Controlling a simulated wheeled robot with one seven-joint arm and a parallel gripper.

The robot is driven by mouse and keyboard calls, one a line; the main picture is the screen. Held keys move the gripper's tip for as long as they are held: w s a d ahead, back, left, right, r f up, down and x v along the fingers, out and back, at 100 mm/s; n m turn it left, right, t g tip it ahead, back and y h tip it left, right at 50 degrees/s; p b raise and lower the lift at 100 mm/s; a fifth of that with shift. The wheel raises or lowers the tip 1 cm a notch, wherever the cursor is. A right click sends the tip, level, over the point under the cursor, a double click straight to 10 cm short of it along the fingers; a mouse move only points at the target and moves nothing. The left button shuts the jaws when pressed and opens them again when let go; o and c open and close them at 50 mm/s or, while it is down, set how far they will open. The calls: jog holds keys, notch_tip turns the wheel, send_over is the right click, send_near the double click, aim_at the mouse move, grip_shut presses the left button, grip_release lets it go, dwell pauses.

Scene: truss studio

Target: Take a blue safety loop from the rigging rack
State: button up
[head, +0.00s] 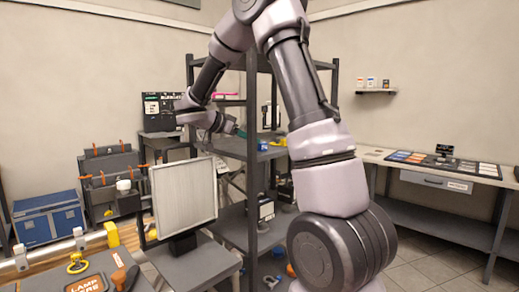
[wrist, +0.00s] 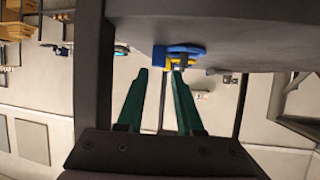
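The rigging rack (head: 254,190) is a dark grey shelf unit in the middle of the head view. A small blue loop (head: 262,145) lies on its middle shelf, with a yellow piece (head: 280,141) beside it. In the wrist view, the blue loop (wrist: 182,49) is at the shelf's edge, overlapping a yellow piece (wrist: 178,62). My gripper (head: 240,132) reaches in from the left at that shelf. Its teal fingers are apart in the wrist view (wrist: 160,71), with nothing between them. The blue loop is beyond the fingertips, nearer the right one.
A rack post (wrist: 95,70) stands close on the left in the wrist view. The shelf (wrist: 235,30) fills the upper right. A pale panel light (head: 184,197) stands before the rack in the head view. A workbench (head: 400,168) runs along the right wall.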

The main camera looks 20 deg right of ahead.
jog(key=x, duration=0.3)
jog(key=shift+d+f, duration=0.3)
grip_shut()
jog(key=shift+r, duration=0.1)
